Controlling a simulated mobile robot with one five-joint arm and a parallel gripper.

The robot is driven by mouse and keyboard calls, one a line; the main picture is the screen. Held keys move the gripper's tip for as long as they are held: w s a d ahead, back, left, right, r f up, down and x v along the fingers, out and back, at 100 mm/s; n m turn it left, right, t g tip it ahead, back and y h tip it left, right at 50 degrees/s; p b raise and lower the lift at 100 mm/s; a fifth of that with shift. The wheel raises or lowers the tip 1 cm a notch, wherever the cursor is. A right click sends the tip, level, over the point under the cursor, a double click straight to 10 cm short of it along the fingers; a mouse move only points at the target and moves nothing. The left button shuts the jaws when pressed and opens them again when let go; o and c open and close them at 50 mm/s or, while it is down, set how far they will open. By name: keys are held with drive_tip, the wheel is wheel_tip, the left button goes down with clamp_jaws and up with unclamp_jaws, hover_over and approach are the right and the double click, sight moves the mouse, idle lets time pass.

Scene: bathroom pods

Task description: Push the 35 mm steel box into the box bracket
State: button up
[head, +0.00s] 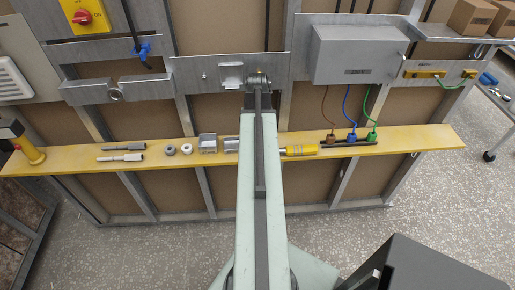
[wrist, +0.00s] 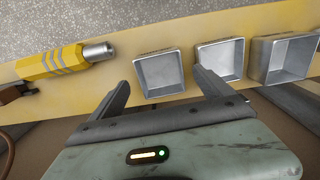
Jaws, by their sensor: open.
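Three open-faced steel boxes stand on the yellow shelf in the wrist view: a small one (wrist: 160,73), a middle one (wrist: 219,60) and a larger one (wrist: 284,59). I cannot tell which is 35 mm. In the head view the larger box (head: 208,143) shows left of my arm, another (head: 231,145) is partly covered by the arm, and the third is hidden. A pale square fitting (head: 231,75) on the upper metal plate may be the box bracket. My gripper (wrist: 162,78) is open and empty, its fingers either side of the small box in the picture; contact is unclear.
A yellow-handled tool (wrist: 55,62) lies beside the boxes. Two rings (head: 178,149) and grey rods (head: 121,152) lie further left on the shelf (head: 70,158). A grey enclosure (head: 357,55) and coloured cables are at right.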

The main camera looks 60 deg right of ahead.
wheel_tip(320, 180, down, 4)
drive_tip(key=shift+r+b, duration=0.2)
drive_tip(key=shift+b, duration=0.85)
drive_tip(key=shift+r, duration=0.2)
drive_tip(key=shift+c, duration=0.3)
drive_tip(key=c, duration=1.5)
drive_tip(key=shift+o, duration=0.2)
